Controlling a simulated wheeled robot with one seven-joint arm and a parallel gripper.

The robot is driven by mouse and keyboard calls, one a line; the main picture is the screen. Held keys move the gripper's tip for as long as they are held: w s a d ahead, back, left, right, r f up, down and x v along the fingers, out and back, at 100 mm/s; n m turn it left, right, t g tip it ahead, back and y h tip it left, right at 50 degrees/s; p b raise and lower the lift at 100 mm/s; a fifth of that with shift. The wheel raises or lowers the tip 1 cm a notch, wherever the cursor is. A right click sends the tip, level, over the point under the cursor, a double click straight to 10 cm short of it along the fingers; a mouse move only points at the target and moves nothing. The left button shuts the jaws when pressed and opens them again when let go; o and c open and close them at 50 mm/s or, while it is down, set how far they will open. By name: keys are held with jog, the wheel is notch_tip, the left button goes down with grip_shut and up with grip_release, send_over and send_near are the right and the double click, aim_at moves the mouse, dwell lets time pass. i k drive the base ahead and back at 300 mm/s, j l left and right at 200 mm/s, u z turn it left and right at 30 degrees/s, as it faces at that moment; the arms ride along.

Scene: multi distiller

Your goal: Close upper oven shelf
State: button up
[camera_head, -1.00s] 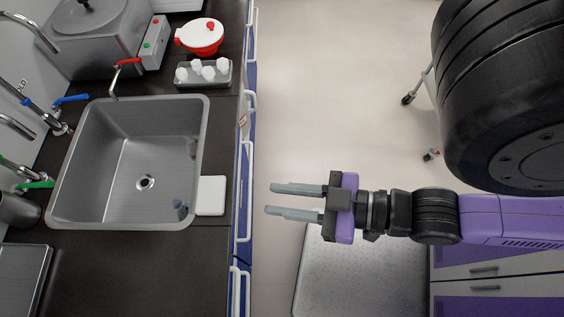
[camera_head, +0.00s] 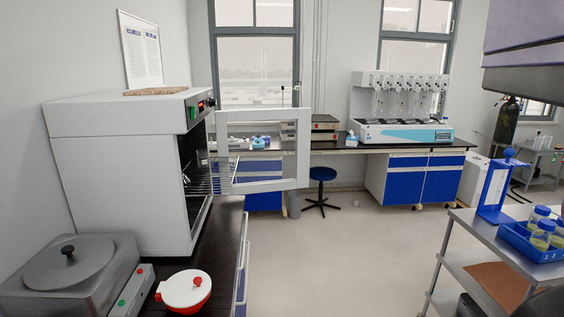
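The white oven (camera_head: 120,170) stands on the dark bench at the left. Its door (camera_head: 300,150), a white frame with a clear pane, is swung wide open to the right. A wire shelf (camera_head: 218,176) shows at the oven's opening and appears to stick out of it, partly seen through the door pane. The lower part of the inside is dark, and any other shelf is hard to make out.
A grey bath with a lid (camera_head: 68,272) and a red-and-white pot (camera_head: 184,291) stand on the bench before the oven. A steel cart (camera_head: 470,250) with a blue rack of jars stands at right. The floor (camera_head: 350,260) between is clear.

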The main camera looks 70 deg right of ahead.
aim_at(186, 167)
jog(key=z, duration=1.2)
